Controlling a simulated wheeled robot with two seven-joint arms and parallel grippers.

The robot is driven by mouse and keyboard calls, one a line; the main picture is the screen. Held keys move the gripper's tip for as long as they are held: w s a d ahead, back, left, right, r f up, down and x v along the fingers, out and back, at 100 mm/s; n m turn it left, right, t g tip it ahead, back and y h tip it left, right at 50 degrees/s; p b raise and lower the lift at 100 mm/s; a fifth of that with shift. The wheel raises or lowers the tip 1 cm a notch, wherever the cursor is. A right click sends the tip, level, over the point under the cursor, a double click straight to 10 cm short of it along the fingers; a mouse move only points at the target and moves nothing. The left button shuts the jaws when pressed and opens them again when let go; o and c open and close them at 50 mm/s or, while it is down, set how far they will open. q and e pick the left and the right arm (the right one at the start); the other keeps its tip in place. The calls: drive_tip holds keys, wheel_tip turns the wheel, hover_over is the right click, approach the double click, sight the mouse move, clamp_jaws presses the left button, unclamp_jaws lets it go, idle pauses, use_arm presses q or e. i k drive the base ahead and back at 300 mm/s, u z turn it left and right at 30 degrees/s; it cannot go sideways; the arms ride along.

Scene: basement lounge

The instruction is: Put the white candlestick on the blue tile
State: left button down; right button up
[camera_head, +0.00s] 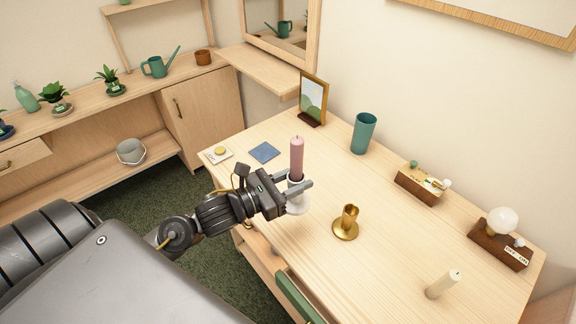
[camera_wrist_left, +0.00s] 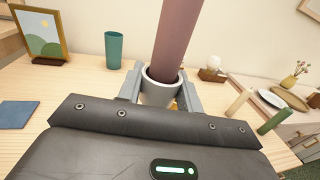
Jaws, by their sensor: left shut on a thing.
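The white candlestick (camera_head: 298,205) with a pink candle (camera_head: 297,158) in it stands upright between the fingers of my left gripper (camera_head: 303,186). The gripper is shut on it. In the left wrist view the candlestick's white cup (camera_wrist_left: 161,88) shows between the fingers, with the candle rising from it. I cannot tell whether its base touches the table. The blue tile (camera_head: 264,152) lies flat and bare on the table, behind and left of the candlestick. It also shows at the left of the left wrist view (camera_wrist_left: 18,113). My right gripper is not in view.
The surface between candlestick and tile looks clear.

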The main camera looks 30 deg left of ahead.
sight(269, 156)
drive_tip(key=z, duration=1.3)
drive_tip(key=k, duration=1.2)
drive_tip(key=u, duration=0.85)
drive_tip(key=i, duration=1)
drive_tip(key=z, duration=0.05)
